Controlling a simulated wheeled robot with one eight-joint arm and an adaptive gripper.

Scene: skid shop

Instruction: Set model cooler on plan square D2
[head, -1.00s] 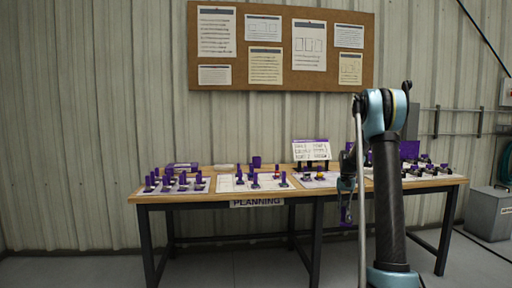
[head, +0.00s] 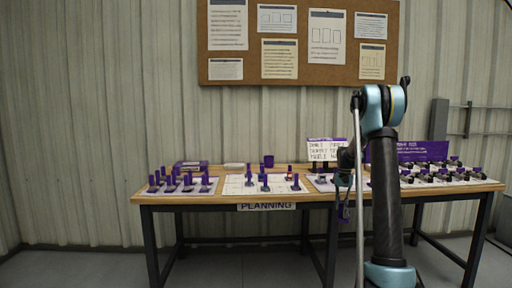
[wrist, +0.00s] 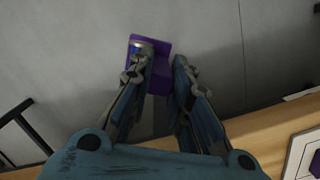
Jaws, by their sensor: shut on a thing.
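My gripper (wrist: 163,75) is shut on a purple model piece (wrist: 160,50) with a grey and blue cylinder-like part on its left; I take it to be the model cooler. In the wrist view it hangs over grey floor, just off the table edge. In the head view my gripper (head: 343,195) is partly hidden by my arm, in front of the table. A white plan sheet (head: 235,189) lies on the table with several purple-handled pieces on it. The square labels are too small to read, so I cannot tell which is D2.
The wooden table (head: 225,202) bears a PLANNING label. A left sheet (head: 163,193) holds rows of purple pegs. A lettered white card (head: 325,150) stands at the back. More small models (head: 445,172) stand at the right by a purple sign (head: 422,151). Floor in front is clear.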

